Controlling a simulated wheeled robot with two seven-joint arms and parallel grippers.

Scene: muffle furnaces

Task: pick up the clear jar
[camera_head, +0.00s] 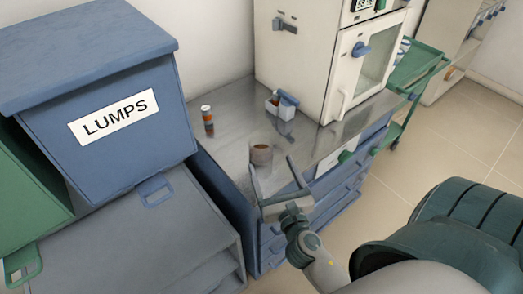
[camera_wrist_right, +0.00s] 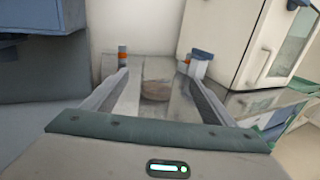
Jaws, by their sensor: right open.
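The clear jar (camera_head: 261,153), short and round with brown contents, stands upright on the metal bench top. It also shows in the right wrist view (camera_wrist_right: 157,88), in the gap between my right fingers. My right gripper (camera_head: 272,165) is open and empty, its two fingers reaching over the bench from the front. The fingertips are close to the jar, on its near side in the head view; I cannot tell whether they touch it. My left gripper is in neither view.
An orange-banded bottle (camera_head: 207,115) stands at the back left of the bench. A white holder with a blue top (camera_head: 282,105) stands behind the jar. A white furnace (camera_head: 335,60) rises behind right. The blue LUMPS bin (camera_head: 115,120) borders the left.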

